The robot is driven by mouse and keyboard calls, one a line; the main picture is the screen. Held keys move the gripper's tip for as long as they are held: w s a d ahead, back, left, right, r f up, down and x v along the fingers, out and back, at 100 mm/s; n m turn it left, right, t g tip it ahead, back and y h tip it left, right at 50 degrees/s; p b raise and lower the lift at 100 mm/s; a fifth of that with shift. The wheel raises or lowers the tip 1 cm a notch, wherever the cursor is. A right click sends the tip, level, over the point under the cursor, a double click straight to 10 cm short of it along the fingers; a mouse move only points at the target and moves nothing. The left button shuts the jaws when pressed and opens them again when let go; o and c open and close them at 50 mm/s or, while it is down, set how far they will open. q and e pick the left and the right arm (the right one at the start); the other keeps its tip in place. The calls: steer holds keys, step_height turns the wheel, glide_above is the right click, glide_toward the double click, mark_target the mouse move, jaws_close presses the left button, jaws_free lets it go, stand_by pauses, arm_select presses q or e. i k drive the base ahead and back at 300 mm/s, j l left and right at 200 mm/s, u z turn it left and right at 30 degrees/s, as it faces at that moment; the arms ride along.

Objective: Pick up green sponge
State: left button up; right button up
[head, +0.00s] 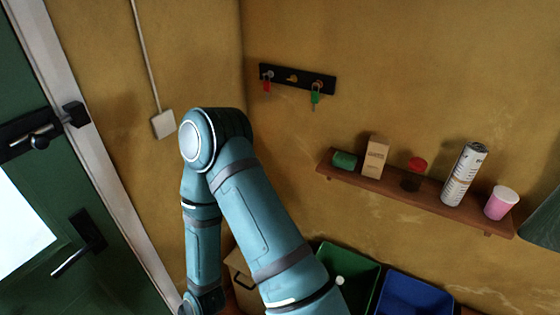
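A small green block, which looks like the green sponge (344,161), sits at the left end of a brown wall shelf (400,192). It stands just left of a tan carton (376,157). One of my teal arms rises from the bottom, bends at the upper middle left and hangs down again to the bottom edge. Neither of my grippers shows in the head view, so I cannot see their fingers. Nothing covers the green block, and no part of my arm touches it.
The shelf also holds a red-lidded jar (412,178), a white can (463,176) and a pink cup (501,203). A key rack (297,79) hangs above. A green bin (355,285) and blue bin (415,295) stand below. A green door (70,190) is at left.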

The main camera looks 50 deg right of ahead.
mark_target(341, 160)
steer(key=z, duration=2.25)
